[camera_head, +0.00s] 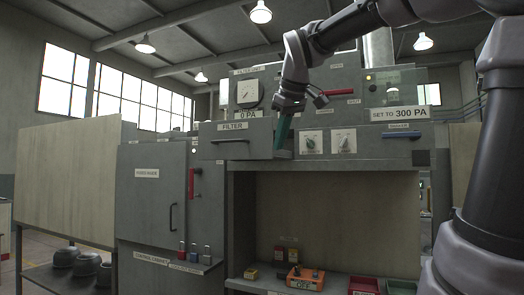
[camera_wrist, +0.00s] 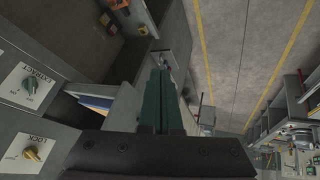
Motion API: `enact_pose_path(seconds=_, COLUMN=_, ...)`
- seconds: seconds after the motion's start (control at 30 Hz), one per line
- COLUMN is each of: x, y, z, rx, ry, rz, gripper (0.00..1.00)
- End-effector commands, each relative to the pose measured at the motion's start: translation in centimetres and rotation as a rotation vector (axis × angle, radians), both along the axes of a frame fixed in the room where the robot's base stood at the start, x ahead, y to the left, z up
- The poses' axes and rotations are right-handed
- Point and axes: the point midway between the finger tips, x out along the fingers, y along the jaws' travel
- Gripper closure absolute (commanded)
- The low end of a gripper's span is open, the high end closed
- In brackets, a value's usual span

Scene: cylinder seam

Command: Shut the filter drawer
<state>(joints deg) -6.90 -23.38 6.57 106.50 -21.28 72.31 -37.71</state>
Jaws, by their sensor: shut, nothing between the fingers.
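The filter drawer (camera_head: 222,148) is a grey box front with a dark handle under a FILTER label. It stands out from the grey cabinet, left of two dials. In the wrist view an open drawer side (camera_wrist: 122,108) shows, with something blue and pale inside. My gripper (camera_head: 284,132) has teal fingers pointing down, by the right end of the drawer front. The fingers also show in the wrist view (camera_wrist: 160,75), shut and empty, overlapping the drawer in the picture. I cannot tell whether they touch it.
Two dials (camera_head: 327,143) sit right of the drawer, with a blue handle (camera_head: 402,135) farther right. A red handle (camera_head: 340,92) is above the dials. The bay below holds an orange box (camera_head: 305,280) and bins.

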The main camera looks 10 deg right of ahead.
Motion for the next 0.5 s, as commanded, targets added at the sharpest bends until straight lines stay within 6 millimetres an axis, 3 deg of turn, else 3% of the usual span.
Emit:
enact_pose_path(seconds=0.1, x=2.5, y=2.0, z=3.7, rx=-0.123, ry=-0.028, rz=0.146, gripper=1.00)
enact_pose_path(seconds=0.23, x=3.6, y=2.9, z=5.7, rx=-0.196, ry=-0.045, rz=0.227, gripper=1.00)
enact_pose_path(seconds=0.37, x=4.2, y=3.2, z=5.7, rx=-0.214, ry=-0.047, rz=0.247, gripper=1.00)
enact_pose_path(seconds=0.5, x=5.3, y=3.2, z=4.0, rx=-0.213, ry=-0.044, rz=0.246, gripper=1.00)
